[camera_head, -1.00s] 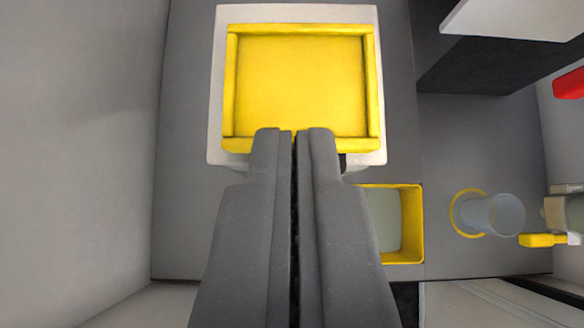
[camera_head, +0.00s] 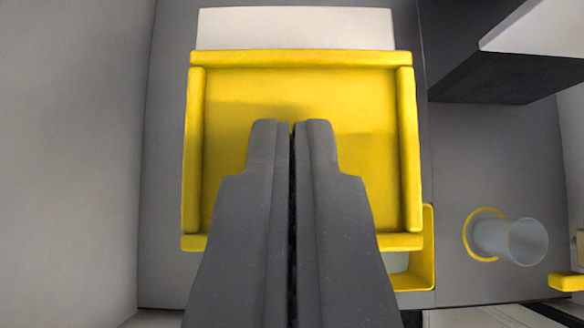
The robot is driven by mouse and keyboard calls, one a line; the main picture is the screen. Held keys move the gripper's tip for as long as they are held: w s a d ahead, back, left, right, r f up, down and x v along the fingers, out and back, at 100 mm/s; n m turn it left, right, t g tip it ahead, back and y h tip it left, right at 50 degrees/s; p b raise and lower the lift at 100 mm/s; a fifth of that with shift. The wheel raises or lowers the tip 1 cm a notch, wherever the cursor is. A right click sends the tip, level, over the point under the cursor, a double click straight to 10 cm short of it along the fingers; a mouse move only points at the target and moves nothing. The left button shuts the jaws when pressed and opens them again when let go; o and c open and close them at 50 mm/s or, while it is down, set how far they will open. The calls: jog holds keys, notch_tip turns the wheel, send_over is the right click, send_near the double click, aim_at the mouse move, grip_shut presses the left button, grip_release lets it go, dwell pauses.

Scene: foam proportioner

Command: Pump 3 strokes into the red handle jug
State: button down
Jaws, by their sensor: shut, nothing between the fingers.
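My gripper (camera_head: 292,128) is shut and empty. Its fingertips overlap the middle of a wide yellow pad with raised rims (camera_head: 350,95). I cannot tell whether they touch it. The pad looks like the pump's press plate and sits over a white body (camera_head: 295,28), which shows only behind its far edge. A translucent grey cylindrical vessel (camera_head: 515,241) stands at the right, beside or partly over a yellow ring (camera_head: 471,232). No red handle shows on it, and I see no red handle elsewhere now.
A yellow open box (camera_head: 428,250) is partly hidden under the pad's near right corner. A dark block with a pale top (camera_head: 490,75) stands at the far right. A small yellow piece (camera_head: 566,281) is at the right edge. Grey floor at the left is clear.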

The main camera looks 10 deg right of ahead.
notch_tip(320, 180, down, 5)
jog(key=b, duration=0.3)
jog(key=shift+f, duration=0.15)
jog(key=shift+s, duration=0.15)
jog(key=shift+f, duration=0.1)
jog(key=shift+s+a, duration=0.1)
jog(key=shift+s, duration=0.1)
jog(key=b+v, duration=0.1)
jog(key=v, duration=0.8)
jog(key=shift+r, duration=0.6)
